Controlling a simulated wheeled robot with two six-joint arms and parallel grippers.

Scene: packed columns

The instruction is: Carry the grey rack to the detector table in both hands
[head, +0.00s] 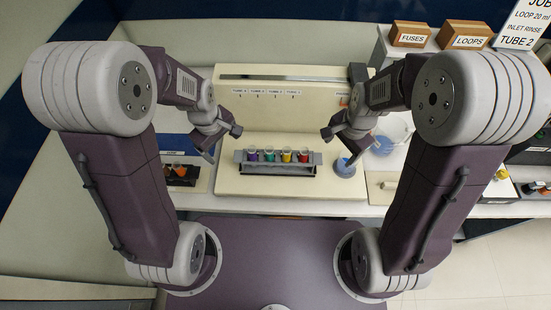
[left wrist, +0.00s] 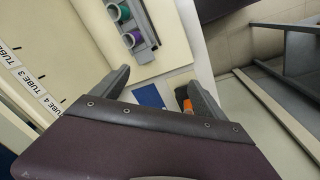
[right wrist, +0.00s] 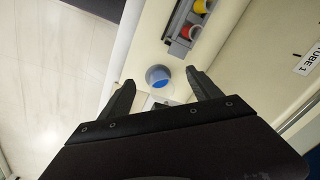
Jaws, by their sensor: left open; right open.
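The grey rack (head: 278,169) stands on the cream bench unit in the middle of the head view. It holds purple, green, yellow and red tubes in a row. Its ends show in the left wrist view (left wrist: 147,30) and the right wrist view (right wrist: 180,47). My left gripper (head: 222,142) is open and empty, to the left of the rack and apart from it. My right gripper (head: 341,146) is open and empty, to the right of the rack and apart from it. I cannot make out which surface is the detector table.
A blue cup (head: 345,167) stands just right of the rack, below my right gripper. A dark tray (head: 181,174) with orange items lies at the left. Wooden boxes marked FUSES (head: 410,35) and LOOPS (head: 466,36) stand at the back right. The cream surface before the rack is clear.

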